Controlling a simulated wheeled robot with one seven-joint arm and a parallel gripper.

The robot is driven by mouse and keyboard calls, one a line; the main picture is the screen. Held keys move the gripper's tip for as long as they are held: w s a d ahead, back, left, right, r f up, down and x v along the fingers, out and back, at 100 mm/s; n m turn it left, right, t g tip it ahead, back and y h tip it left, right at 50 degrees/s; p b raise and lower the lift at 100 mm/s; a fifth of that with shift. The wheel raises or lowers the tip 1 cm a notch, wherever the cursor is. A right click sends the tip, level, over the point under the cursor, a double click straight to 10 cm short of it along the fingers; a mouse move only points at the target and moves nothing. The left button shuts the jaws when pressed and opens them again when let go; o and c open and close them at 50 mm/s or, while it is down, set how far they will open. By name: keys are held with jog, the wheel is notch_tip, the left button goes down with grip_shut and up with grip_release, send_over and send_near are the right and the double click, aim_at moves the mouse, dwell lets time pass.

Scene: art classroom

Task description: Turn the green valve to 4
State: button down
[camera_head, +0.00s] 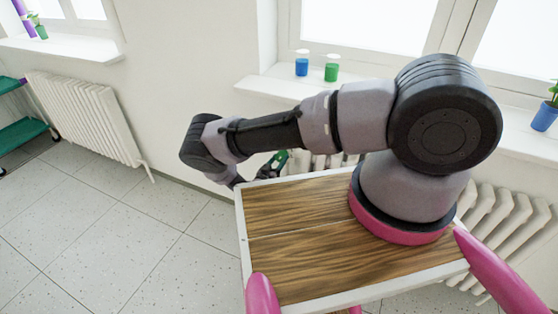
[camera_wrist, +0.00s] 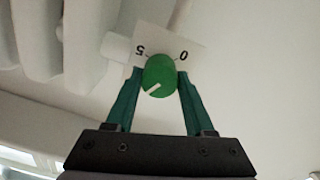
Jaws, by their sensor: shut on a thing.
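The green valve (camera_wrist: 160,78) is a round knob in front of a white dial plate (camera_wrist: 183,42) in the wrist view. The plate shows a 5 and a 0, both upside down. The white mark on the knob points to the lower left, away from both printed numbers. My gripper (camera_wrist: 161,76) has its two teal fingers on either side of the knob and is shut on it. In the head view my gripper (camera_head: 270,165) is low by the wall, beyond my tray; the valve cannot be clearly told apart there.
A white radiator (camera_head: 508,222) stands under the window behind my arm; white radiator parts (camera_wrist: 60,45) also fill the wrist view's upper left. A blue jar (camera_head: 302,66) and a green jar (camera_head: 331,72) stand on the sill. The tiled floor (camera_head: 100,235) at left is clear.

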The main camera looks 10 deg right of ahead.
jog(key=m, duration=0.5)
jog(key=shift+s+f+m, duration=0.1)
jog(key=shift+m, duration=0.3)
dwell(0.4)
jog(key=shift+c, duration=1.4)
grip_release()
jog(key=v, duration=1)
jog(key=shift+s+a, duration=0.3)
